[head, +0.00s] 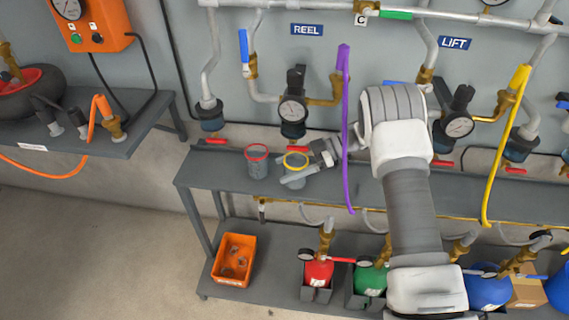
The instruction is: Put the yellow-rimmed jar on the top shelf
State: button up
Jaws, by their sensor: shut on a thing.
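The yellow-rimmed jar (295,161) is a small grey jar, upright, over the left part of the top shelf (215,178) in the head view. My gripper (292,173) reaches it from the right and is shut on it, with a finger across its near side. The finger hides part of the jar's body. I cannot tell whether the jar's base touches the shelf. A similar red-rimmed jar (257,165) stands on the shelf just left of it, with a small gap between them.
A purple hose (346,130) hangs close beside my gripper. Gauges and valves, such as this gauge (293,112), line the wall behind. The lower shelf holds an orange bin (236,261) and red (318,273) and green (369,281) cylinders. The shelf's left end is clear.

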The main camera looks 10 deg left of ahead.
jog(key=shift+w+a+b, duration=0.35)
jog(key=shift+w+a, duration=0.1)
jog(key=shift+w, duration=0.45)
jog(key=shift+w+a+b, duration=0.3)
jog(key=shift+w+a, duration=0.1)
jog(key=shift+w, duration=0.45)
jog(key=shift+f+b, duration=0.35)
jog(key=shift+f, duration=0.4)
jog(key=o, duration=1.2)
jog(key=shift+f, duration=0.15)
jog(key=shift+o, duration=0.2)
jog(key=shift+r, duration=0.25)
jog(key=p+v, duration=0.2)
jog(key=v, duration=0.5)
jog(key=shift+w+d, duration=0.15)
jog(key=shift+d, duration=0.1)
